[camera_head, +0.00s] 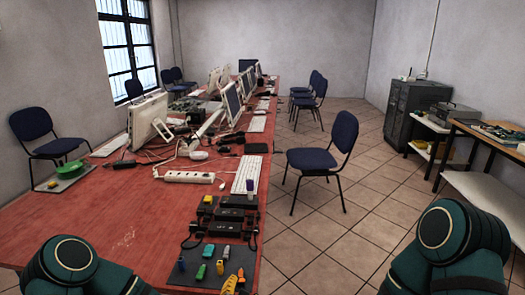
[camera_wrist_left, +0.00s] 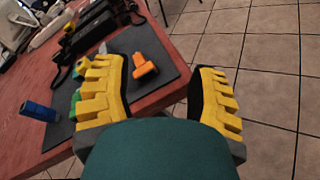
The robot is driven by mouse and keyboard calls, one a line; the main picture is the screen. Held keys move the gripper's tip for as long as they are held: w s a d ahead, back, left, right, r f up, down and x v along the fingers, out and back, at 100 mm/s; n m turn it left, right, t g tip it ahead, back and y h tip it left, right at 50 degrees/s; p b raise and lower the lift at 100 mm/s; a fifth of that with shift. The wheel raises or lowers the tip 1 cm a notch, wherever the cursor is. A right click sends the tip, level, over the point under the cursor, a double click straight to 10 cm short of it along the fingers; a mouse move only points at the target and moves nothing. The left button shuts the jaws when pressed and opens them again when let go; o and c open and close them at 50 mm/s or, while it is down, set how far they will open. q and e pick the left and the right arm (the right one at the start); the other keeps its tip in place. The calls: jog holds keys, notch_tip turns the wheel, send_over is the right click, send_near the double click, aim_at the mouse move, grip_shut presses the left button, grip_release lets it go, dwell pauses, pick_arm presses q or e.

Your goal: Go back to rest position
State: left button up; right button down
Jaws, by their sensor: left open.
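In the left wrist view my left gripper (camera_wrist_left: 157,82) is open and empty, with its yellow ribbed fingers spread apart. It is by the edge of the red table (camera_head: 100,225) and the dark mat (camera_wrist_left: 172,58). An orange piece (camera_wrist_left: 146,66) lies on the mat between the fingers in that view, not held. A blue cylinder (camera_wrist_left: 40,112) is to the left. In the head view a yellow ribbed part at the bottom edge looks like a finger of the left gripper; the rest is hidden. My right arm shows at lower right, but its gripper is out of view.
Small coloured pieces (camera_head: 201,271) lie on the mat near the front. A white power strip (camera_head: 190,177), keyboard (camera_head: 246,174), cables and monitors (camera_head: 150,120) fill the table farther back. A blue chair (camera_head: 325,160) stands right of the table. The floor between is clear.

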pick_arm(q)
jog(key=s+a+f+m+g, duration=0.2)
jog(key=s+f+m+g, duration=0.3)
jog(key=s+m, duration=0.5)
jog(key=s+a+f+m+g, duration=0.2)
jog(key=s+f+m+g, duration=0.3)
jog(key=s+m, duration=0.6)
jog(key=m+g, duration=0.2)
jog(key=m, duration=0.1)
jog(key=shift+a+f+g+y, duration=0.15)
jog(key=shift+a+g+y, duration=0.15)
